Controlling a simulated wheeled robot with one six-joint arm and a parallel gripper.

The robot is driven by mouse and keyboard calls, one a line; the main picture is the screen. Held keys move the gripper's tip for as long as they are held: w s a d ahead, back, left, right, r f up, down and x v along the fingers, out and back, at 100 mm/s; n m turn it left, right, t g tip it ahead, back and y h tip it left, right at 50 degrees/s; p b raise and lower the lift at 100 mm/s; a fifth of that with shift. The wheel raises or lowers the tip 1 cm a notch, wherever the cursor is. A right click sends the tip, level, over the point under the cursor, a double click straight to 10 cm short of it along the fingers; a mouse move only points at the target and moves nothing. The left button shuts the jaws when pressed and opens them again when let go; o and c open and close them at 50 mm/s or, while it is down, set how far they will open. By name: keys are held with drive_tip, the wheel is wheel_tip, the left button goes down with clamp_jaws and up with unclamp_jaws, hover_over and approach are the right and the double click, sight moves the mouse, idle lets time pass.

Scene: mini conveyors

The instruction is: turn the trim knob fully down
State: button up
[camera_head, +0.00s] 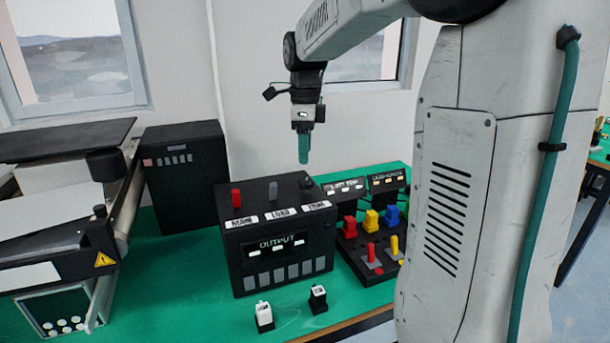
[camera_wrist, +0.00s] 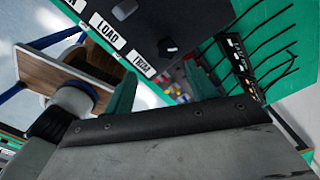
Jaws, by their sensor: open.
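The trim knob (camera_head: 306,182) is a small black knob at the right end of the top of a black control box (camera_head: 236,262), behind the TRIM label (camera_head: 313,208). In the wrist view the dark trim knob (camera_wrist: 168,46) shows a light pointer mark, and the TRIM label (camera_wrist: 144,66) is beside it. My gripper (camera_head: 303,149) hangs pointing down above the box, apart from the knob. In the wrist view its two green fingers stand apart with nothing between them (camera_wrist: 160,88), so it is open and empty.
To the right is a panel with coloured buttons (camera_head: 371,220) and small levers. A black cabinet (camera_head: 184,190) and a conveyor (camera_head: 60,213) stand left. Two small blocks (camera_head: 264,315) (camera_head: 318,297) lie in front.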

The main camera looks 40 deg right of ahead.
sight(306, 180)
drive_tip(key=shift+w+d+f+m, duration=0.2)
drive_tip(key=shift+w+d+m, duration=0.2)
drive_tip(key=shift+d+m, duration=0.1)
drive_tip(key=shift+f, duration=0.3)
wheel_tip(306, 180, down, 7)
drive_tip(key=shift+f, duration=0.1)
drive_tip(key=shift+c, duration=0.4)
drive_tip(key=c, duration=0.9)
